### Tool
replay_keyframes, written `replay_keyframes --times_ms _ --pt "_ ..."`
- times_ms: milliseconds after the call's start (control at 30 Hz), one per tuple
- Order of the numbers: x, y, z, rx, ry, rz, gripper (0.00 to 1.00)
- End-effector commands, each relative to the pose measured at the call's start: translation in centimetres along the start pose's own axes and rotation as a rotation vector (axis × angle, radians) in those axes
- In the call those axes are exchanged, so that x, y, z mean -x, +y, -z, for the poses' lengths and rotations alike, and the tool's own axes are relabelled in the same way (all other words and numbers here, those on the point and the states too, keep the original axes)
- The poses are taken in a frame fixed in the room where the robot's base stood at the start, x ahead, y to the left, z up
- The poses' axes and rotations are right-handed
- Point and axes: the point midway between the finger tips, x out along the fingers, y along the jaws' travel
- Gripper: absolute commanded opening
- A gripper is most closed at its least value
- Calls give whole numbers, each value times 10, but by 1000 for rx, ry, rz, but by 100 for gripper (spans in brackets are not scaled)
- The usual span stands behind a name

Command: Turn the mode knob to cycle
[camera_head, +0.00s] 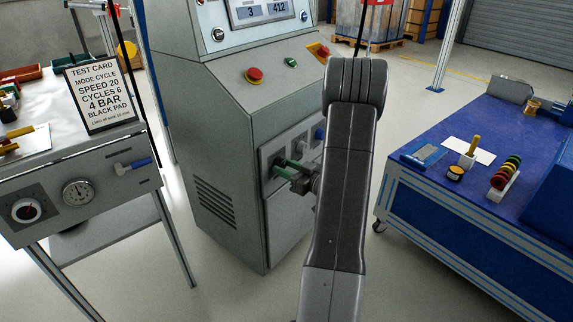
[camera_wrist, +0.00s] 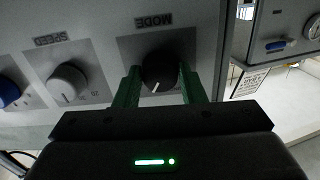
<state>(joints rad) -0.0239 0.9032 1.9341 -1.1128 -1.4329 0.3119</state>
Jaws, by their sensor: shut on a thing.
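The black mode knob (camera_wrist: 160,71) sits on a grey panel in the wrist view, under the upside-down label MODE. Its white pointer line points toward the bottom of the wrist picture, leaning slightly left. The position marks around it are not readable. My gripper (camera_wrist: 158,78) has its green fingers on either side of the knob and is shut on it. In the head view my gripper (camera_head: 287,169) reaches the front panel of the grey machine cabinet (camera_head: 215,130), and the knob is hidden there.
A grey speed knob (camera_wrist: 67,83) and a blue knob (camera_wrist: 9,91) sit beside the mode knob. A test card (camera_head: 95,95) reads MODE CYCLE. A red button (camera_head: 254,75) is on the cabinet's sloped top. A blue workbench (camera_head: 450,225) stands right, with clear floor between.

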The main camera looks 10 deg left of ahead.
Motion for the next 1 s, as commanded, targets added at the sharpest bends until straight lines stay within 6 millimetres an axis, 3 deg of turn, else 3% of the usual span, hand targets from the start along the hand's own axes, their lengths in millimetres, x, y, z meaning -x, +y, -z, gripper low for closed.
replay_keyframes --times_ms 500,1000 --pt "0 -1 2 -380 -1 -1 14" --pt "0 -1 0 -500 0 -1 14"
